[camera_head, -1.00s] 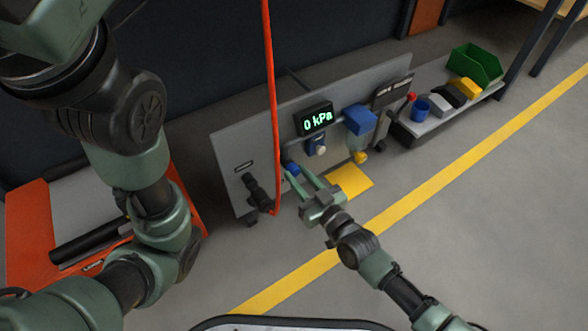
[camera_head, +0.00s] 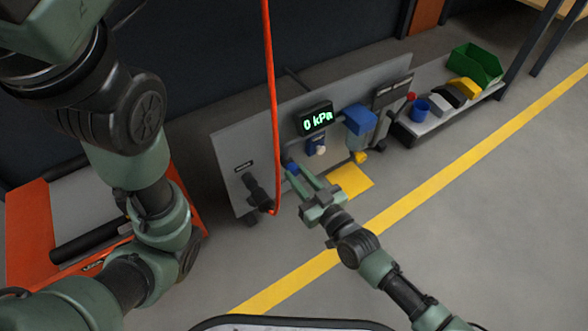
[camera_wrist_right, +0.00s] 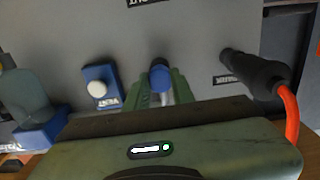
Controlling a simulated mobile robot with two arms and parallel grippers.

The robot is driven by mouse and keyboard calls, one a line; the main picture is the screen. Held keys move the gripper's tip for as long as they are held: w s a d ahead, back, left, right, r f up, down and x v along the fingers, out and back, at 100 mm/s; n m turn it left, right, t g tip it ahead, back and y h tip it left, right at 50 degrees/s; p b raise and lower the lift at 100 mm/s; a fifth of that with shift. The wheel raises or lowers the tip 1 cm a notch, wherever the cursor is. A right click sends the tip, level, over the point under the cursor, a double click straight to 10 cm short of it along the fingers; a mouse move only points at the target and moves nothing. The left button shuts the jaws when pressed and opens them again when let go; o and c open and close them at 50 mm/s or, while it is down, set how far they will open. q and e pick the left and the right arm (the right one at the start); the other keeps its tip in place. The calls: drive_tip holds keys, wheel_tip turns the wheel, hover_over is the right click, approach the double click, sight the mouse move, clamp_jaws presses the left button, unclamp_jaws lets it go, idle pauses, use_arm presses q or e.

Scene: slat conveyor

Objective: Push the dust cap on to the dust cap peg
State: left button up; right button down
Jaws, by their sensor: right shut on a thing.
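The blue dust cap (camera_head: 291,168) is at the face of the grey upright panel (camera_head: 232,150), between the fingertips of my right gripper (camera_head: 296,172). In the right wrist view, the dust cap (camera_wrist_right: 160,78) sits between the two green fingers (camera_wrist_right: 160,92), which are shut on it. The cap is very close to the panel; I cannot tell whether it touches it. The dust cap peg is not clearly visible, and the cap and fingers cover the panel there. My left arm fills the left of the head view, but its gripper is not in view.
A black coupling (camera_head: 259,193) with an orange hose (camera_head: 271,100) is left of the cap. A blue vent valve with a white button (camera_head: 319,150) is to its right, below the 0 kPa display (camera_head: 314,118). A low shelf (camera_head: 440,122) holds bins.

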drive_tip(key=shift+s, duration=0.1)
idle(0.5)
drive_tip(key=shift+p+v, duration=1.45)
drive_tip(key=shift+v, duration=1.5)
